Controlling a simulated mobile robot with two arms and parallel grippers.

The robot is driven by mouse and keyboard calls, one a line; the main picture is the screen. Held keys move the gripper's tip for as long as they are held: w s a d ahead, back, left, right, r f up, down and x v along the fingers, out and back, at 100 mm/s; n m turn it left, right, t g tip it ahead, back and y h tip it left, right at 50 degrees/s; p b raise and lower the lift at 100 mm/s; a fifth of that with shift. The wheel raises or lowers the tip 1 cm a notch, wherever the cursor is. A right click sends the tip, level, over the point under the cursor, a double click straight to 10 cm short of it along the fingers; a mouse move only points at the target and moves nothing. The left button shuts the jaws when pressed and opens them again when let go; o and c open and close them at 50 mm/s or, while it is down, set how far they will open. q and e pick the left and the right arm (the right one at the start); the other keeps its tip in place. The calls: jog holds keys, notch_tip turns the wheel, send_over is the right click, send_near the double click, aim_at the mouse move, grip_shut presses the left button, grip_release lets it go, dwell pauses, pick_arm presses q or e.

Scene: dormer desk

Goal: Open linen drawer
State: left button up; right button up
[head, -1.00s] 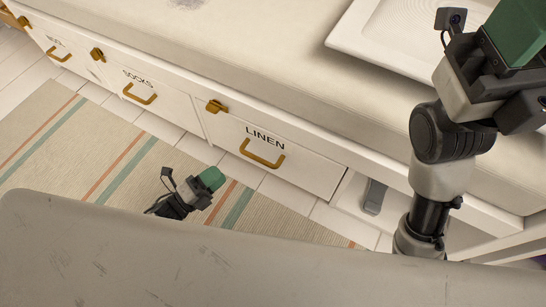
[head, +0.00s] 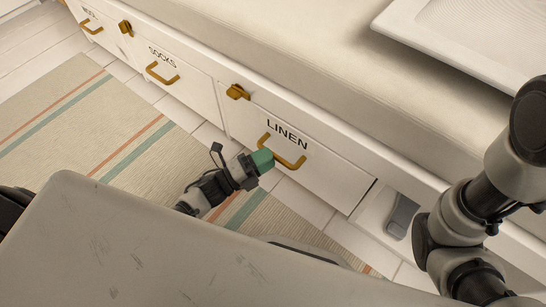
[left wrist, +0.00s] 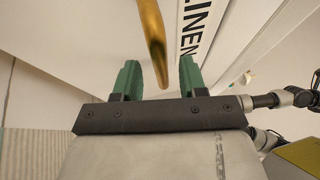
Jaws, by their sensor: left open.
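The linen drawer (head: 325,174) is a white front marked LINEN, flush with the bench by the look of it. Its brass handle (head: 291,161) is a curved bar below the label. My left gripper (head: 264,160) has green fingers and is at the left end of the handle. In the left wrist view my left gripper (left wrist: 161,78) is open, with the brass handle (left wrist: 152,40) showing between and beyond its fingers. I cannot tell whether they touch. My right arm shows at the right of the head view; its gripper is out of frame.
A brass latch (head: 238,92) sits above the drawer's left corner. The socks drawer (head: 178,75) is to the left. An open recess with a grey object (head: 402,216) lies to the right. A white tray (head: 455,40) rests on the cushion. A striped rug (head: 90,120) covers the floor.

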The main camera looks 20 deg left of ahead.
pick_arm(q)
jog(key=shift+x, duration=1.2)
grip_shut()
